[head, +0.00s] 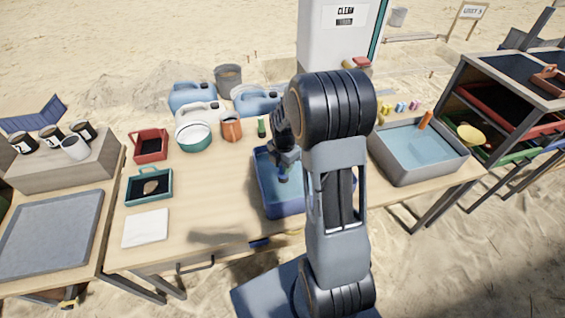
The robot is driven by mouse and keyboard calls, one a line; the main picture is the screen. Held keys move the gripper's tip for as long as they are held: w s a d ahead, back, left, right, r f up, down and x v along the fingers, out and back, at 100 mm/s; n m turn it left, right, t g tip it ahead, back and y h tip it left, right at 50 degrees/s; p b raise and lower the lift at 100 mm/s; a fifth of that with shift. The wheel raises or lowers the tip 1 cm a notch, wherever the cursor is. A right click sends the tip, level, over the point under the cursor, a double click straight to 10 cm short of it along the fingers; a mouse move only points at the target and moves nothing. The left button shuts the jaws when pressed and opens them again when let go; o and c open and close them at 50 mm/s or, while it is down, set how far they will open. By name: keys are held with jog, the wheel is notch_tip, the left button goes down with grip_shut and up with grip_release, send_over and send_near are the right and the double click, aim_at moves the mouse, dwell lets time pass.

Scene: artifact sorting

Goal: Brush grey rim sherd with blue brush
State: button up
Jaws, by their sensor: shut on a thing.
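My gripper (285,160) points down over a blue basin (265,204) at the middle of the table, right beside my arm. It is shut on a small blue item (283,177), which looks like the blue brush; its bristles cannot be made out. A small brownish sherd (150,187) lies in a teal tray (133,188) on the left of the table, well apart from my gripper. I cannot tell whether it is the grey rim sherd. My arm hides the right part of the blue basin and whatever lies there.
A grey water basin (418,151) stands at right.

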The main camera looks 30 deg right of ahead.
jog(key=shift+w+d, duration=0.25)
jog(key=shift+w, duration=1)
dwell(0.5)
jog(key=shift+s, duration=0.1)
dwell(1.1)
dwell(1.2)
dwell(0.3)
notch_tip(320, 180, up, 9)
jog(key=p, duration=0.6)
jog(key=shift+p, duration=0.4)
jog(key=shift+f, duration=0.2)
dwell(0.4)
